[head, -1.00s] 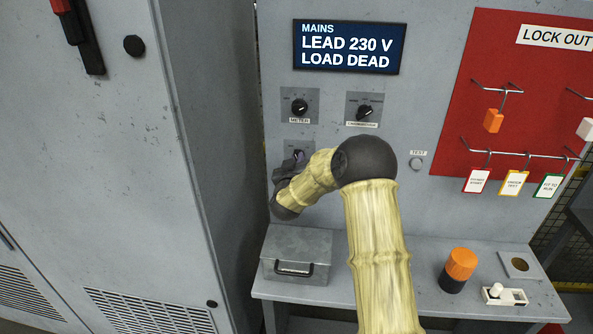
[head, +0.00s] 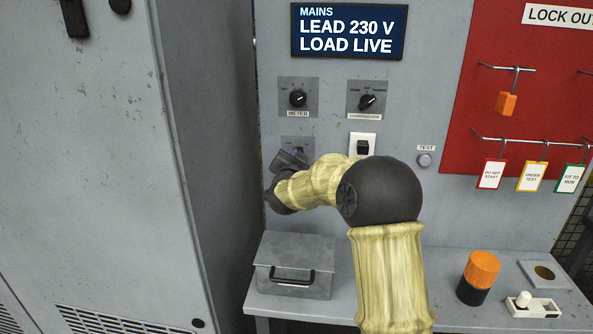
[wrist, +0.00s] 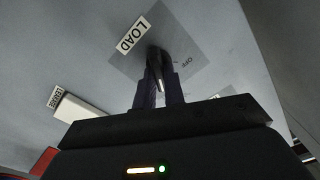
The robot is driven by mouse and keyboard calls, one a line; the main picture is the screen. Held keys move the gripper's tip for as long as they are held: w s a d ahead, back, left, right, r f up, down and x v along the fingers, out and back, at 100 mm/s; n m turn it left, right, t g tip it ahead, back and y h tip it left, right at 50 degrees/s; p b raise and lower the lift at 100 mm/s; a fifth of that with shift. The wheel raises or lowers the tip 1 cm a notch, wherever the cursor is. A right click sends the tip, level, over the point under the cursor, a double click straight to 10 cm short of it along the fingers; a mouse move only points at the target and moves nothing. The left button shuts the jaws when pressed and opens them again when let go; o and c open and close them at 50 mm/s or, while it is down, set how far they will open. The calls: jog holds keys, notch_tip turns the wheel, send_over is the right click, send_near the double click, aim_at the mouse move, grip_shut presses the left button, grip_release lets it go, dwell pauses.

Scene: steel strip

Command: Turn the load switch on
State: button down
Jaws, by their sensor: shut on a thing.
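The load switch is a dark knob (wrist: 155,55) on a grey plate, beside the LOAD label (wrist: 132,35) in the wrist view. An OFF mark shows on the plate. My gripper (wrist: 158,86) is shut on the knob, with a finger on each side. In the head view my gripper (head: 299,153) covers most of the load switch plate (head: 296,141), and the knob is mostly hidden. The display (head: 348,31) above reads MAINS, LEAD 230 V, LOAD LIVE.
The METER knob (head: 297,98) and another selector knob (head: 366,102) sit above. A grey box (head: 293,265) stands on the shelf below. A tall cabinet (head: 205,150) stands close at left.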

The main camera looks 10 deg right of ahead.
jog(key=shift+f+m+b, duration=0.25)
jog(key=shift+m+b, duration=1.05)
jog(key=c, duration=1.5)
grip_release()
jog(key=shift+r, duration=0.15)
jog(key=shift+s, duration=0.15)
jog(key=b+v, duration=0.3)
jog(key=v, duration=1.4)
jog(key=shift+a, duration=0.1)
